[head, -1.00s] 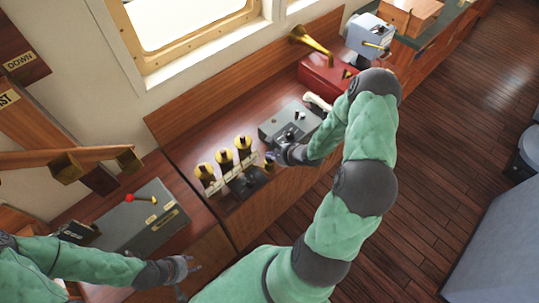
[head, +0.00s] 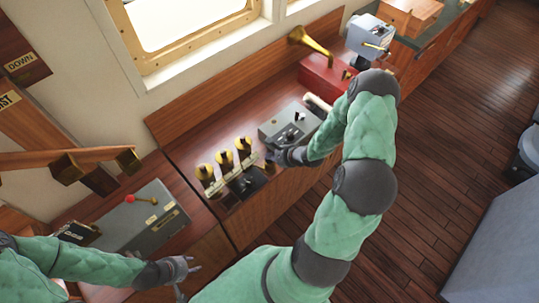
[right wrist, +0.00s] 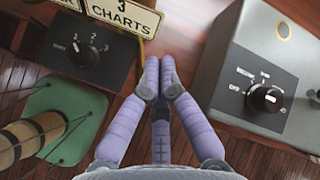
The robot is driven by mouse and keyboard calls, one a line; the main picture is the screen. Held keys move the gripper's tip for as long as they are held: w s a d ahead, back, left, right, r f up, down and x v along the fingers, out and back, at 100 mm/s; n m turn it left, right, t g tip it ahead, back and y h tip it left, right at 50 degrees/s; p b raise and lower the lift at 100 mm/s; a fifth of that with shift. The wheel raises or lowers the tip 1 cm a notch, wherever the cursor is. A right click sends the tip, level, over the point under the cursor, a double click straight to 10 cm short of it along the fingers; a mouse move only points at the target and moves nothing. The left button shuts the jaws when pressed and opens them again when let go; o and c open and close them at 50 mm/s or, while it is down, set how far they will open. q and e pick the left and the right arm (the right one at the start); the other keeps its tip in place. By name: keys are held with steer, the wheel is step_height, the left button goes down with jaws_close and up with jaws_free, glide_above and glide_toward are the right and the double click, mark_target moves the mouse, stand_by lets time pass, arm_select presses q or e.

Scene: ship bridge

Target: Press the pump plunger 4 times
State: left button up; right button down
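No part is labelled as a pump plunger. A small brass knob (head: 347,74) stands on the red box (head: 322,78) with the brass horn (head: 312,42), at the upper middle of the head view; I cannot tell whether it is the plunger. My right gripper (head: 274,158) is over the console's front edge, beside the grey dial box (head: 290,124), well short of the red box. In the right wrist view its fingers (right wrist: 160,64) are together, with nothing seen between them. My left gripper (head: 190,272) is at lower left with its fingers apart and empty.
Brass cylinders (head: 224,160) and a black dial box (right wrist: 88,50) are left of my right gripper. The grey dial box also shows at right in the wrist view (right wrist: 258,70). A grey box with a red-knobbed lever (head: 140,218) is at left.

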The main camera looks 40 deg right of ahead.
steer(key=shift+r+p, duration=1.75)
steer(key=shift+p, duration=0.4)
step_height(320, 180, up, 5)
steer(key=p, duration=0.5)
steer(key=shift+p, duration=0.3)
stand_by(0.7)
